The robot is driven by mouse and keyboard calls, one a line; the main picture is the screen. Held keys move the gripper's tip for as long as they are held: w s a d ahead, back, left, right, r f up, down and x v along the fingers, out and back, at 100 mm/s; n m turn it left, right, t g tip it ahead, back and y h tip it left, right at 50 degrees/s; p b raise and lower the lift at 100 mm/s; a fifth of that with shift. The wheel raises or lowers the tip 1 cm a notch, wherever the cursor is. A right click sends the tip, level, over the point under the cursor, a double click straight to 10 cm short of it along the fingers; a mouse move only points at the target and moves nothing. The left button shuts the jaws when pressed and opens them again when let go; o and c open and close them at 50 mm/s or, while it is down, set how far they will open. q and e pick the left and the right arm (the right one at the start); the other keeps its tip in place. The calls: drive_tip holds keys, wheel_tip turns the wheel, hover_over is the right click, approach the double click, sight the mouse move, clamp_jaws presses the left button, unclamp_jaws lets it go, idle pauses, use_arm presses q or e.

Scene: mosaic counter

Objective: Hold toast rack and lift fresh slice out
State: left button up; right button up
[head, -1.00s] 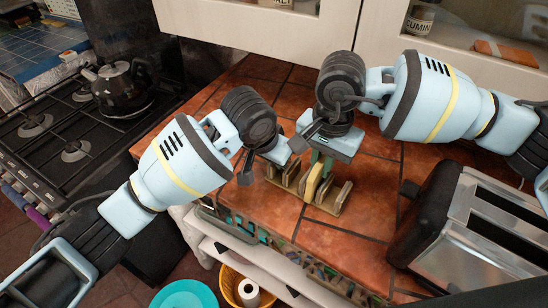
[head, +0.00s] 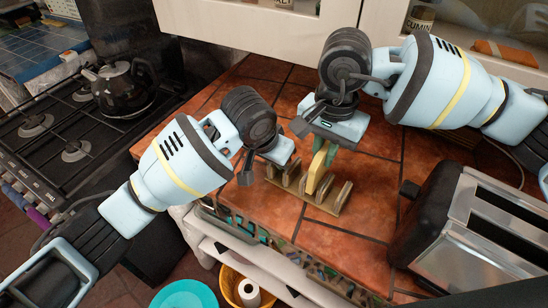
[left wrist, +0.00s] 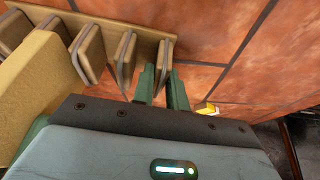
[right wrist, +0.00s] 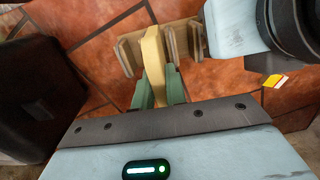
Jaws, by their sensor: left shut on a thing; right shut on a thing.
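The toast rack (head: 323,208), a tan base with several upright dividers, stands on the tiled counter. The fresh slice (head: 316,172) is pale yellow and upright among the dividers. My right gripper (head: 325,150) is shut on its upper part; the right wrist view shows the slice (right wrist: 153,62) between the green fingers (right wrist: 158,92). The slice's lower edge still appears level with the dividers. My left gripper (head: 270,167) is at the rack's left end, shut on it. In the left wrist view its green fingers (left wrist: 163,88) straddle the end divider (left wrist: 164,60) of the rack (left wrist: 150,38).
A toaster (head: 470,235) stands on the right of the counter. A stove with a dark kettle (head: 122,88) is at the left. Cabinets (head: 245,15) close off the back. Counter tiles between rack and toaster are clear.

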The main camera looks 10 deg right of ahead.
drive_tip(key=shift+r, duration=2.6)
use_arm(q)
drive_tip(key=o, duration=0.8)
drive_tip(key=shift+o, duration=0.2)
drive_tip(key=v, duration=1.2)
drive_tip(key=shift+f, duration=0.1)
use_arm(e)
drive_tip(key=shift+f, duration=0.1)
